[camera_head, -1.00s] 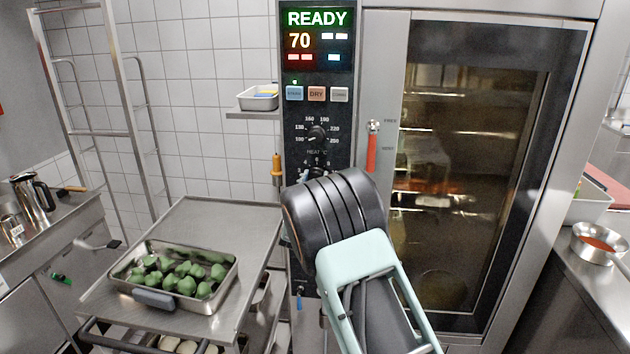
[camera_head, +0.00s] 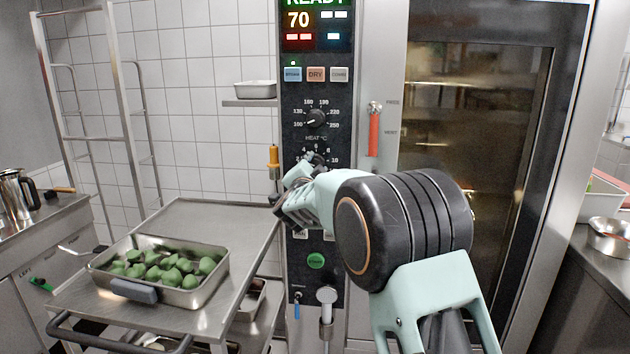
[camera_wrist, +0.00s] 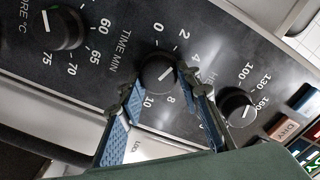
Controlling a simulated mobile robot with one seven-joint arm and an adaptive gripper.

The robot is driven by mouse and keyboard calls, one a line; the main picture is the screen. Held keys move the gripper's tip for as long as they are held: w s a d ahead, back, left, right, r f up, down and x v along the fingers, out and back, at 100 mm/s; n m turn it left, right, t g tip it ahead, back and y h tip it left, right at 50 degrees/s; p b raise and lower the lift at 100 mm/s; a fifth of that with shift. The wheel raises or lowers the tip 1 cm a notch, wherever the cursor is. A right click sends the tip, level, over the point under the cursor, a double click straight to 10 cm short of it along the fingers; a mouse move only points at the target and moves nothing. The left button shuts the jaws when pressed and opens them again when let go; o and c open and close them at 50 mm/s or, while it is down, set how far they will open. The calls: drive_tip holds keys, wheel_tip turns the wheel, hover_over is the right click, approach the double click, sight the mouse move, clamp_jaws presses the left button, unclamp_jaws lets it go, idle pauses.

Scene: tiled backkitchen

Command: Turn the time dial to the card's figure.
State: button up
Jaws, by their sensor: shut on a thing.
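The time dial (camera_wrist: 158,73) is a black knob with a white mark, in the middle of the wrist view, under the words TIME MIN. Figures from 0 to 10 ring it. Its mark slants to the upper right, roughly toward the 4 side; the exact figure is hard to read. My gripper (camera_wrist: 167,86) is shut on this knob, with one blue-padded finger on each side. In the head view my gripper (camera_head: 308,168) reaches the panel just below the heat dial (camera_head: 317,118) and covers most of the time dial. I cannot make out a card.
The core dial (camera_wrist: 63,28) and the heat dial flank the time dial closely. The oven's glass door (camera_head: 465,170) with a red handle (camera_head: 374,133) stands to the right. A trolley with a tray (camera_head: 180,292) of green vegetables stands at the left.

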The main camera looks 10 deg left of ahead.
drive_tip(key=m+b, duration=0.3)
drive_tip(key=shift+d+m+b, duration=0.15)
drive_tip(key=shift+m+b, duration=0.15)
drive_tip(key=shift+m, duration=0.1)
drive_tip(key=m+b, duration=0.3)
drive_tip(key=shift+m, duration=0.3)
drive_tip(key=shift+m+b, duration=5.2)
drive_tip(key=shift+m, duration=2.1)
drive_tip(key=o, duration=1.1)
drive_tip(key=shift+w+f, duration=0.1)
drive_tip(key=shift+f, duration=0.1)
drive_tip(key=shift+a, duration=0.2)
